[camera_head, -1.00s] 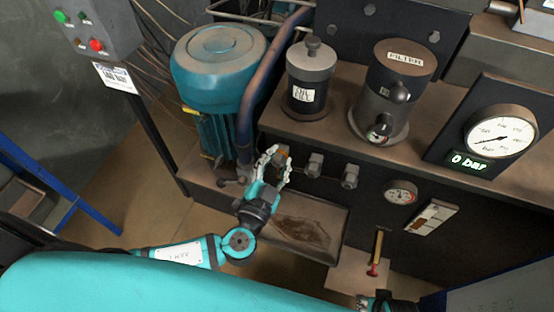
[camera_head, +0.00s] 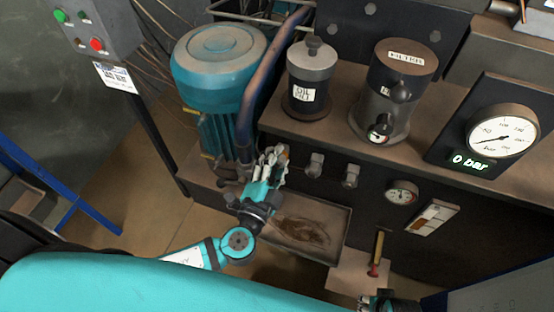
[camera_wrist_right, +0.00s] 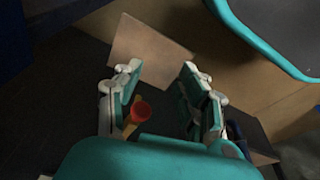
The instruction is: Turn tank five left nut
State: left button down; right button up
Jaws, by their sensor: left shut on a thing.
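My left gripper (camera_head: 272,165) is on the front of the tank (camera_head: 274,136), at the left end of a row of nut fittings. It is shut on the left nut, which its fingers mostly hide in the head view. The middle nut (camera_head: 314,165) and the right nut (camera_head: 350,176) stand free to its right. My right gripper (camera_wrist_right: 160,85) is open in the right wrist view, with a red-ended handle (camera_wrist_right: 141,111) showing beyond and between its fingers. In the head view only a small part of the right gripper shows at the bottom edge.
A teal motor (camera_head: 220,60) and a thick hose (camera_head: 262,85) stand close left of the left gripper. A drip tray (camera_head: 335,240) lies below it. The red-tipped lever (camera_head: 374,262) hangs at right. The pressure gauge (camera_head: 502,130) reads 0 bar.

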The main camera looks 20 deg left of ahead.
pick_arm(q)
jog(key=shift+m, duration=1.9)
jog(key=shift+m+p, duration=0.35)
jog(key=shift+m, duration=0.55)
jog(key=m+p, duration=0.1)
jog(key=m, duration=0.2)
jog(key=shift+r, duration=0.1)
jog(key=shift+m, duration=1)
pick_arm(e)
jog(key=s+f, duration=0.3)
jog(key=f, duration=0.3)
jog(key=shift+s+d+f, duration=0.15)
jog(key=shift+d+f, duration=0.15)
jog(key=shift+f, duration=0.1)
